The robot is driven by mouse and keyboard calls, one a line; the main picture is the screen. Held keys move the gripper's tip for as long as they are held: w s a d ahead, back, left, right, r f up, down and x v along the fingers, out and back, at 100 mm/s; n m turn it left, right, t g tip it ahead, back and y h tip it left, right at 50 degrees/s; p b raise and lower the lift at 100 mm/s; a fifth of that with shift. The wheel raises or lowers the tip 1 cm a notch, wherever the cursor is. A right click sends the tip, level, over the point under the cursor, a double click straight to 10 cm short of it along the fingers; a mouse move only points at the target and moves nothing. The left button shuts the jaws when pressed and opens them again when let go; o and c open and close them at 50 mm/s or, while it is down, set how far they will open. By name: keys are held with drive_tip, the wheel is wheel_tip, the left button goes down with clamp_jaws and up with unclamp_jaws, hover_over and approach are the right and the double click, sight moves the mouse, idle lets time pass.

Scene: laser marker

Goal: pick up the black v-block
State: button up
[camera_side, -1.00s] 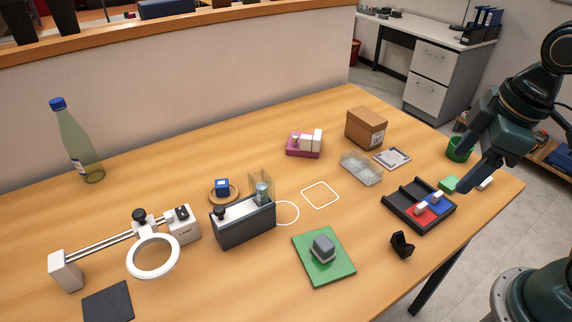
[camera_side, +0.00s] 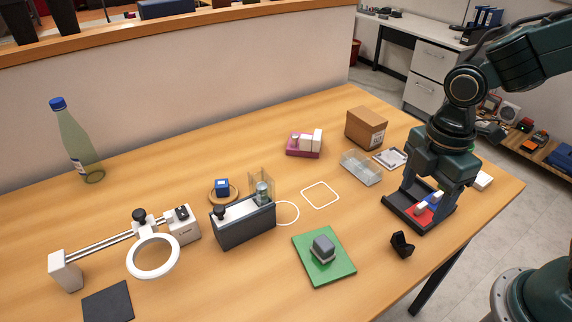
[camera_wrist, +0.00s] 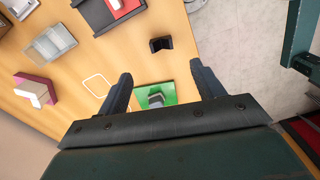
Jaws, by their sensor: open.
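The black v-block (camera_side: 402,244) stands on the wooden table near its front right edge, right of the green mat. It also shows in the wrist view (camera_wrist: 161,44), above the space between my fingers and apart from them. My gripper (camera_side: 428,203) is above the black sorting tray in the side view, behind the v-block in the picture. Its two fingers are spread wide in the wrist view (camera_wrist: 160,82), with nothing between them but the view down to the table.
The black tray (camera_side: 398,208) holds red and blue sections with small white pieces. A green mat (camera_side: 337,269) bears a grey block (camera_side: 323,247). A clear box (camera_side: 361,168) and a cardboard box (camera_side: 367,127) stand farther back. The table edge is close beside the v-block.

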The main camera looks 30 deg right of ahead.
hover_over(404, 244)
drive_tip(key=shift+w+f, duration=0.15)
drive_tip(key=shift+f, duration=3.9)
drive_tip(key=shift+f, duration=0.1)
drive_tip(key=shift+f, duration=2.5)
drive_tip(key=c, duration=1.1)
drive_tip(key=shift+o, duration=0.2)
drive_tip(key=shift+r, duration=0.2)
wheel_tip(404, 244, up, 20)
drive_tip(key=shift+f, duration=0.15)
